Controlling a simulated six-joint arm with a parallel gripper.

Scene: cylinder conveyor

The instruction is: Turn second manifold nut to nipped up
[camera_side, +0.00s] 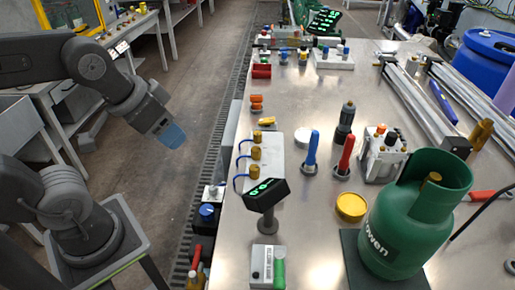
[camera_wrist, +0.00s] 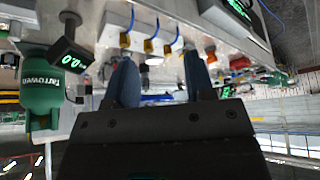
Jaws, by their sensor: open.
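The white manifold block (camera_side: 273,162) stands near the left edge of the metal bench. It carries three brass nuts in a row, each with a blue hose. The second manifold nut (camera_side: 256,153) is the middle one, and it also shows in the wrist view (camera_wrist: 149,45). How tight it is cannot be seen. My gripper (camera_side: 172,137) hangs in the air left of the bench, well apart from the manifold. In the wrist view my gripper (camera_wrist: 160,78) is open and empty, its two blue fingers spread below the nuts.
A black display with green digits (camera_side: 266,192) stands in front of the manifold. A green gas cylinder (camera_side: 405,225) is at the front right. Blue (camera_side: 312,148) and red (camera_side: 346,153) handled tools stand right of the manifold. Open floor lies left of the bench.

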